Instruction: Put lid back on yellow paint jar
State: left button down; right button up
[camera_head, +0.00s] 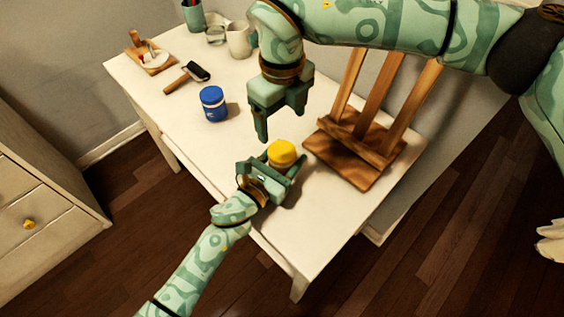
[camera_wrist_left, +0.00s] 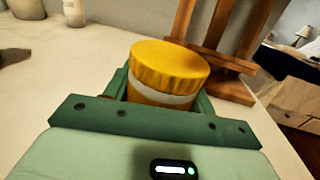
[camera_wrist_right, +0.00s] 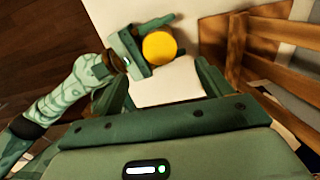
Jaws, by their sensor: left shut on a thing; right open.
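The yellow paint jar (camera_head: 281,153) stands upright near the table's front edge, between the fingers of my left gripper (camera_head: 277,169), which is shut on it. In the left wrist view a yellow ridged lid (camera_wrist_left: 170,66) sits level on top of the jar, with a pale band (camera_wrist_left: 160,98) below it. The jar's lower part is hidden by the gripper. My right gripper (camera_head: 281,124) is open and empty, pointing down above and just behind the jar. In the right wrist view the round yellow lid top (camera_wrist_right: 159,48) shows beyond the open fingers, apart from them.
A wooden easel (camera_head: 362,145) stands close to the right of the jar. A blue jar (camera_head: 213,104) stands to the left. A dark-headed tool (camera_head: 187,77), a small wooden stand (camera_head: 150,55), and cups (camera_head: 239,40) are farther back. The white table (camera_head: 215,150) is clear between them.

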jog(key=shift+r, duration=1.5)
pick_arm(q)
jog(key=shift+c, duration=2.1)
grip_release()
jog(key=v, duration=1.5)
jog(key=shift+p, duration=0.3)
jog(key=shift+s+a, duration=0.4)
jog(key=shift+s, duration=0.15)
pick_arm(e)
jog(key=shift+r, duration=0.35)
jog(key=shift+s, duration=0.1)
